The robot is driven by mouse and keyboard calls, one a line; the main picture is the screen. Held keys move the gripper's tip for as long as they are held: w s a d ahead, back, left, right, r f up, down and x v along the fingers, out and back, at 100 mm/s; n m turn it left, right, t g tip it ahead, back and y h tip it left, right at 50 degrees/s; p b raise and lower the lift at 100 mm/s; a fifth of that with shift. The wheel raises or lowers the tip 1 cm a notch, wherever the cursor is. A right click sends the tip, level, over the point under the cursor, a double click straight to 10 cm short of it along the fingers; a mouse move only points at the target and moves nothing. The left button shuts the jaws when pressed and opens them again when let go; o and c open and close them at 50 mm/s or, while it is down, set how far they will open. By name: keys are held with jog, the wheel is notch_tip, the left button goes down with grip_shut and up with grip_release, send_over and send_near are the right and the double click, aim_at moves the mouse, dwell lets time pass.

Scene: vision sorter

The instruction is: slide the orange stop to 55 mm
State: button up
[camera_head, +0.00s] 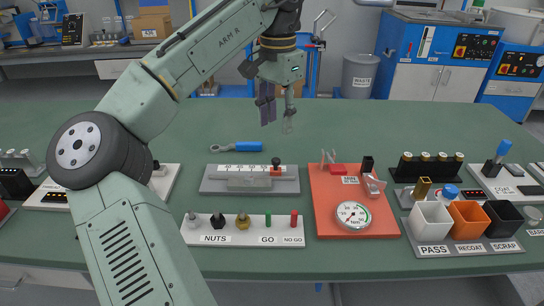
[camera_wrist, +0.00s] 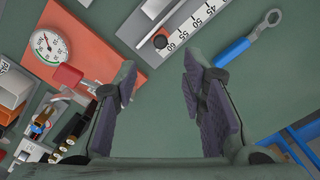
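The orange stop (camera_head: 276,171) with a black knob sits near the right end of the grey slide gauge (camera_head: 215,184) on the table. In the wrist view the black knob of the stop (camera_wrist: 160,41) is beside the 60 end of the white scale (camera_wrist: 184,30), which shows 45, 50, 55 and 60. The exact reading at the stop cannot be told. My gripper (camera_head: 278,112) hangs above and behind the gauge, apart from it. In the wrist view my gripper (camera_wrist: 160,95) is open, with nothing between its fingers.
A blue-handled wrench (camera_head: 240,147) lies behind the gauge. An orange board (camera_head: 325,218) with a dial is close on its right. A white nuts and GO tray (camera_head: 255,236) stands in front. Green table behind the wrench is clear.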

aim_at(277, 159)
notch_tip(277, 159, down, 9)
jog(key=shift+f, duration=0.2)
jog(key=shift+c, duration=0.2)
grip_shut()
dwell(0.4)
dwell(0.4)
